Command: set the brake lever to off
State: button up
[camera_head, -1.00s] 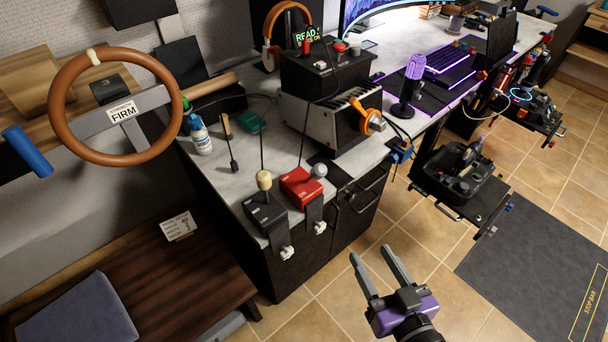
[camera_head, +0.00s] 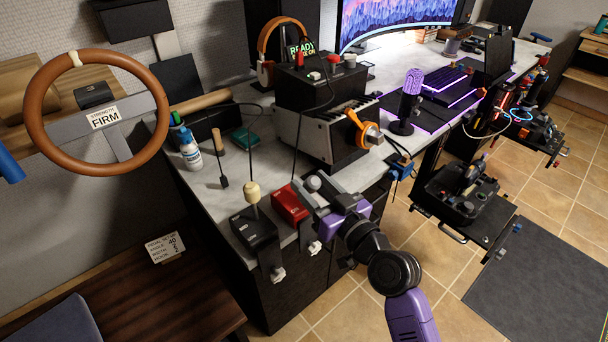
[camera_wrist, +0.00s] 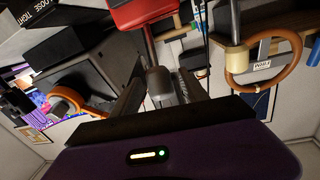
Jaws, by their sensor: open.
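A red lever box (camera_head: 290,204) is clamped to the front edge of the grey desk; I take its lever as the brake lever, though its lettering is too small to read. The lever's grey knob (camera_head: 314,183) stands at the box's right side. My gripper (camera_head: 319,192) is at the box, with its fingers reaching to the knob. In the wrist view, the red box (camera_wrist: 140,12) is at the top, and the grey knob (camera_wrist: 160,84) lies between the open fingers of my gripper (camera_wrist: 160,78). I cannot tell whether either finger touches it.
A black lever box (camera_head: 254,233) with a cream knob (camera_head: 252,188) stands close on the left. A brown steering wheel (camera_head: 40,130) is at far left. The tiled floor (camera_head: 350,310) in front is clear.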

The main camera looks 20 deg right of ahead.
jog(key=shift+w+a, duration=0.15)
jog(key=shift+w, duration=0.65)
jog(key=shift+w+a, duration=0.15)
jog(key=shift+w, duration=0.65)
grip_shut()
